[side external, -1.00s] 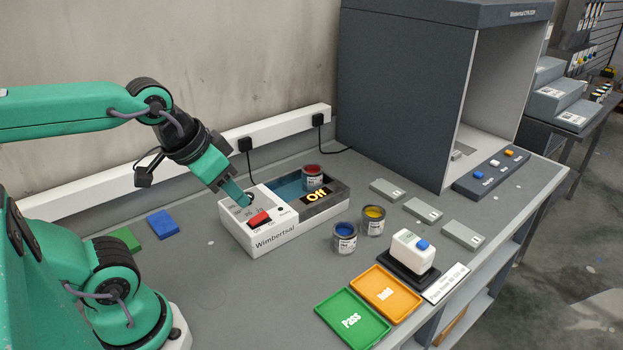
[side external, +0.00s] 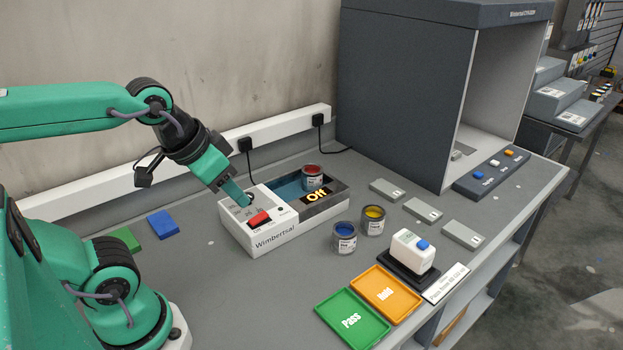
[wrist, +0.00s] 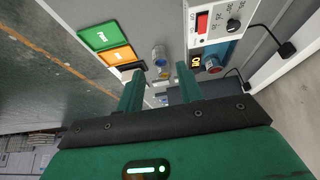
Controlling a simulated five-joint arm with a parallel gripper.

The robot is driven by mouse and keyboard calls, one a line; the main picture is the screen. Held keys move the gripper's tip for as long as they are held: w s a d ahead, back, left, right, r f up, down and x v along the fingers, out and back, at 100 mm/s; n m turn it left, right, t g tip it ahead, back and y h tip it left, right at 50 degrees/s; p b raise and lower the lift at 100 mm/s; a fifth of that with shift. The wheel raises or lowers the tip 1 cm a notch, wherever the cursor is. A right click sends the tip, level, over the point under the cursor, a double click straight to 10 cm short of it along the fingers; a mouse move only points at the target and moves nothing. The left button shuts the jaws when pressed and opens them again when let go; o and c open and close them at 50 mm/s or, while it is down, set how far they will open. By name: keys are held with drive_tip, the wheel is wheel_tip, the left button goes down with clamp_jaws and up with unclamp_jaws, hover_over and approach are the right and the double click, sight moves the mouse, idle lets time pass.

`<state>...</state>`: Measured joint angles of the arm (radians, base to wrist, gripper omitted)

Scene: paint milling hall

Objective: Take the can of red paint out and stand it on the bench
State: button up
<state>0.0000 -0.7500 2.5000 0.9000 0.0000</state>
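The can of red paint (side external: 313,178) stands upright in the blue-lined well of the white and grey Wimbertsal unit (side external: 270,240), near its far right end. Its top shows red; its lower part is hidden by the well wall. It also shows in the wrist view (wrist: 213,66), right of my fingers. My gripper (side external: 246,202) points down over the unit's control panel in the side view, left of the can. In the wrist view my gripper (wrist: 160,67) has its two fingers apart with nothing held between them. Whether a finger touches the panel is unclear.
The unit has a red switch (side external: 259,218) and a display reading "Off" (side external: 316,196). A blue paint can (side external: 345,240) and a yellow one (side external: 373,222) stand in front. Green Pass (side external: 352,319) and orange Hold (side external: 385,293) trays lie nearby. Bare bench (side external: 240,300) lies left of them.

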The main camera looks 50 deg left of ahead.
drive_tip(key=shift+o, duration=0.2)
drive_tip(key=o, duration=0.6)
drive_tip(key=shift+c, duration=0.2)
drive_tip(key=shift+w+r, duration=0.1)
drive_tip(key=m+g, duration=0.4)
drive_tip(key=g, duration=0.2)
hover_over(312, 178)
drive_tip(key=w+a, duration=0.2)
wheel_tip(312, 178, down, 12)
drive_tip(key=shift+a+f, duration=0.2)
drive_tip(key=shift+f, duration=0.1)
